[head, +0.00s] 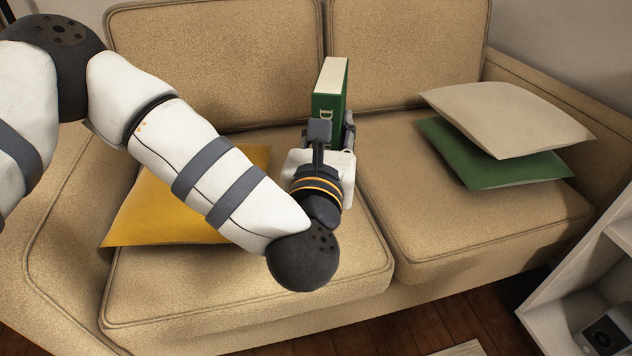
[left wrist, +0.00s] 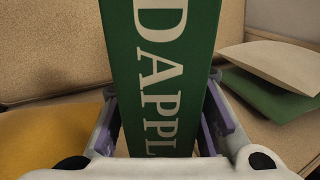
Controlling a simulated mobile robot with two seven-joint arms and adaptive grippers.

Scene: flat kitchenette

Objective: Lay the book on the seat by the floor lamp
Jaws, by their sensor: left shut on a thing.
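A green book (head: 328,97) with pale page edges stands upright in my left gripper (head: 333,133), over the middle of the sofa. In the left wrist view the book (left wrist: 160,70) shows its green spine with large white letters, between the two fingers (left wrist: 160,130). My left gripper is shut on it. The tan sofa has a left seat cushion (head: 345,255) and a right seat cushion (head: 430,215). Whether the book touches the seat is hidden behind the gripper. My right gripper is not in view.
A yellow cushion (head: 150,215) lies on the left seat, partly behind my arm. A beige cushion (head: 510,118) lies over a green cushion (head: 490,165) on the right seat. A white shelf unit (head: 590,270) stands at the lower right. The right seat's front is clear.

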